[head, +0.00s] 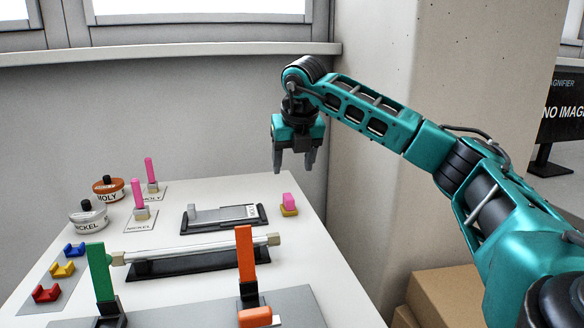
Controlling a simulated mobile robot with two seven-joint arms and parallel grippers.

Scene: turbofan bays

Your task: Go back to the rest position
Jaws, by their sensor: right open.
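My right gripper (295,160) hangs open and empty above the far right part of the white table (225,187), with its fingers pointing down. Its teal arm reaches in from the right. The pink block (289,200) on a yellow base stands on the table below it, apart from the fingers. My left gripper does not show.
Two labelled pots (89,215) and pink-handled brushes (138,195) stand at the left. A dark tray (190,226) and a silver rod (200,245) lie mid-table. Green (99,270) and orange (245,255) uprights stand in front. Cardboard boxes (445,290) are at the right, a wall behind.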

